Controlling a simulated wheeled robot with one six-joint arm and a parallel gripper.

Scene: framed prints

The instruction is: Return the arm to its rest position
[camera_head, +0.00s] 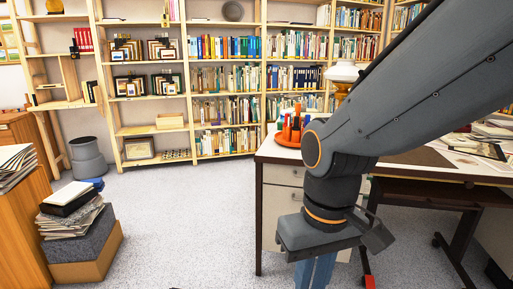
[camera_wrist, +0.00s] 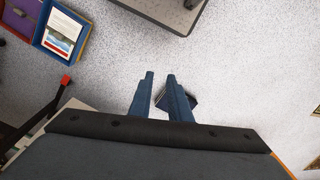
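My arm (camera_head: 400,105) reaches in from the upper right of the head view, with its wrist bent down in front of the desk. My gripper (camera_head: 314,284) points downward there, its blue fingers cut off by the bottom edge. In the wrist view my gripper (camera_wrist: 160,76) shows two blue fingers with a gap between their tips, and nothing is held. A small dark flat object (camera_wrist: 192,101) lies beyond the fingers, partly hidden by the right one; it appears to be on the floor.
Bookshelves (camera_head: 190,120) line the back wall. A stack of papers and boxes (camera_head: 75,220) stands left. The speckled floor (camera_head: 180,215) between is clear.

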